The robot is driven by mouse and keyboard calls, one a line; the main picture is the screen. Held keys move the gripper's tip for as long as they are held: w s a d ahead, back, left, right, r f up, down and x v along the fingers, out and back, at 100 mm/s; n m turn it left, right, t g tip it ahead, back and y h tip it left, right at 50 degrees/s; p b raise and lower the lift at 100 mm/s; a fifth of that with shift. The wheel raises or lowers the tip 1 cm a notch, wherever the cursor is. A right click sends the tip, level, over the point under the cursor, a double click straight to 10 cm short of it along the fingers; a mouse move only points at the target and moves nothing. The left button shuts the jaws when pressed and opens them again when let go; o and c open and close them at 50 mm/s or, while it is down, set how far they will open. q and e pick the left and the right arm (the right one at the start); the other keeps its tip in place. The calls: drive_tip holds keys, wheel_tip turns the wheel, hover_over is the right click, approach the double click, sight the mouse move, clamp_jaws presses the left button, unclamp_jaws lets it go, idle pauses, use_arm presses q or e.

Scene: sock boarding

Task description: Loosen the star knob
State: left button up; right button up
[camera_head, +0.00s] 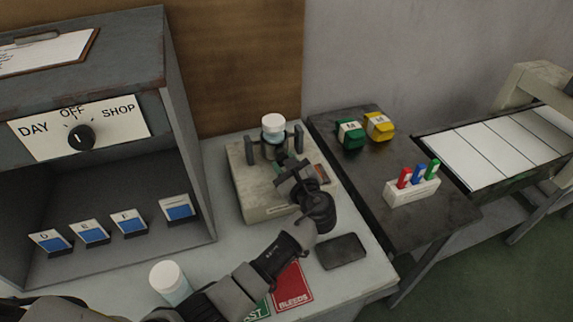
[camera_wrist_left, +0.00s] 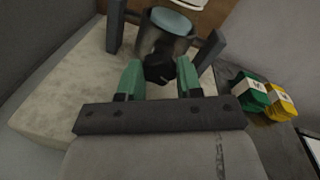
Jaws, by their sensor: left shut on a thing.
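The star knob is the small black knob (camera_wrist_left: 158,68) on the front of a clamp that holds a white-capped jar (camera_head: 273,125), which also shows in the left wrist view (camera_wrist_left: 168,24). The clamp stands on a beige machine (camera_head: 262,208) between two dark upright posts. My left gripper (camera_head: 287,163) reaches in from the front with its green fingers on either side of the knob, and it is shut on it. In the head view the gripper and wrist hide the knob. My right gripper is not in view.
A grey cabinet (camera_head: 190,130) with a DAY/OFF/SHOP dial (camera_head: 80,137) stands left. A white-lidded jar (camera_head: 168,279), a red BLEEDS card (camera_head: 292,288) and a dark pad (camera_head: 341,251) lie near my arm.

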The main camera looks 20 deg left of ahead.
use_arm(q)
drive_tip(key=shift+n, duration=0.5)
drive_tip(key=o, duration=0.9)
drive_tip(key=shift+o, duration=0.2)
drive_tip(key=shift+s+d, duration=0.3)
drive_tip(key=shift+s, duration=0.05)
drive_tip(key=b+v, duration=0.1)
drive_tip(key=v, duration=0.9)
drive_tip(key=shift+r, duration=0.15)
drive_tip(key=shift+a, duration=0.1)
drive_tip(key=shift+c, duration=0.2)
